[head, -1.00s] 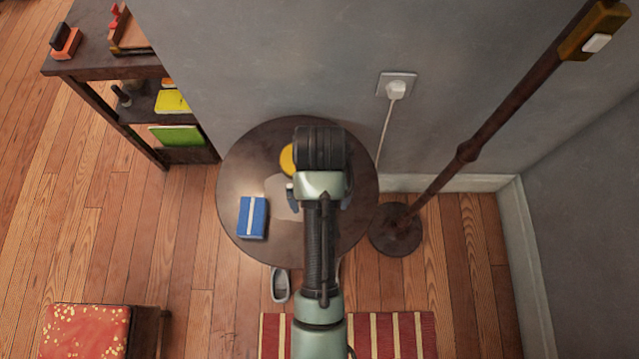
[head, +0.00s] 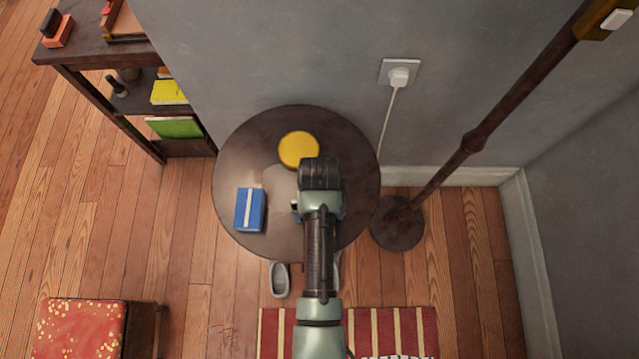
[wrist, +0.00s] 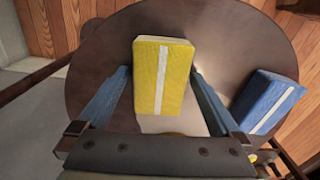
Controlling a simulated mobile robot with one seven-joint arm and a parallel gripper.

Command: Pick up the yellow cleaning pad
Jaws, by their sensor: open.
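The yellow cleaning pad (wrist: 162,76) lies on the round dark table (wrist: 92,68) in the wrist view. It is a yellow block with a white stripe along its middle. My gripper (wrist: 160,74) is open, with one blue finger on each side of the pad and a gap between pad and fingers. I cannot tell how far the fingertips are above the tabletop. In the head view my arm hides the pad, and the table (head: 235,150) shows around the arm.
A blue pad (head: 250,209) with a white stripe lies left of my arm, and right of the yellow pad in the wrist view (wrist: 266,103). A round yellow thing (head: 299,149) lies at the table's back. A lamp stand (head: 398,222) is at right, a shelf (head: 130,95) at left.

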